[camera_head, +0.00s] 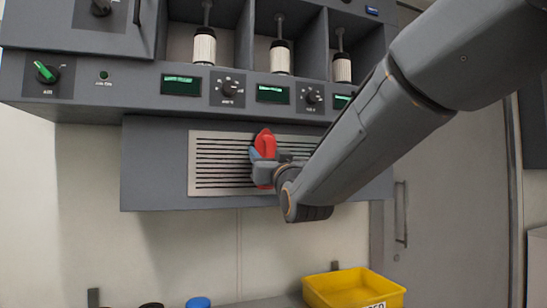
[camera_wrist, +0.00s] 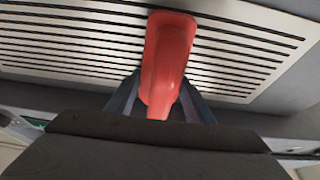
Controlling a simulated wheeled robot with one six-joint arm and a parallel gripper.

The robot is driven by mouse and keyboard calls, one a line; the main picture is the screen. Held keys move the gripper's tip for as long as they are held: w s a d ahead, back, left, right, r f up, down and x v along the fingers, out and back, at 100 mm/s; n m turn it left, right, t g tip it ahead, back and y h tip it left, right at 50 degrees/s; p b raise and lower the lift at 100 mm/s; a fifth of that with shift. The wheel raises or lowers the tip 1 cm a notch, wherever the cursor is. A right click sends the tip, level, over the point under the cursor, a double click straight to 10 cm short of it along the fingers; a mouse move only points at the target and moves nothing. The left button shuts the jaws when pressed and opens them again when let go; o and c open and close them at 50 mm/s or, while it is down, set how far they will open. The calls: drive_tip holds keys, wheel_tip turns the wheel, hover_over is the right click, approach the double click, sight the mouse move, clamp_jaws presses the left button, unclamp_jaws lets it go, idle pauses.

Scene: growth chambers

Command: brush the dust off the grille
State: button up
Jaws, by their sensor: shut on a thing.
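The grille (camera_head: 222,165) is a pale panel with dark horizontal slots, set in the grey front below the control panel. It also fills the upper part of the wrist view (camera_wrist: 75,35). My gripper (camera_head: 265,168) is in front of the grille, near its middle, and is shut on a red tool (camera_head: 265,142), likely the brush. In the wrist view the red tool (camera_wrist: 168,55) stands between the two fingers and overlaps the slots. Its bristles are hidden, and I cannot tell whether it touches the grille. No dust can be made out clearly on the slats.
Above the grille are knobs (camera_head: 227,88), green displays (camera_head: 181,86) and bays with white cylinders (camera_head: 204,47). Below stand a yellow bin (camera_head: 352,290) and a blue lid (camera_head: 198,302). A grey door with a handle (camera_head: 401,213) is at the right. Space directly below the grille is open.

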drive_tip(key=a, duration=0.2)
drive_tip(key=s+a, duration=0.1)
drive_tip(key=a, duration=0.1)
drive_tip(key=shift+s, duration=0.15)
idle(0.4)
drive_tip(key=s+d+b, duration=0.1)
drive_tip(key=s, duration=0.4)
drive_tip(key=shift+s+d, duration=0.4)
drive_tip(key=shift+s, duration=0.1)
drive_tip(key=s, duration=0.2)
drive_tip(key=shift+s+d, duration=0.3)
drive_tip(key=shift+d, duration=0.1)
idle(0.7)
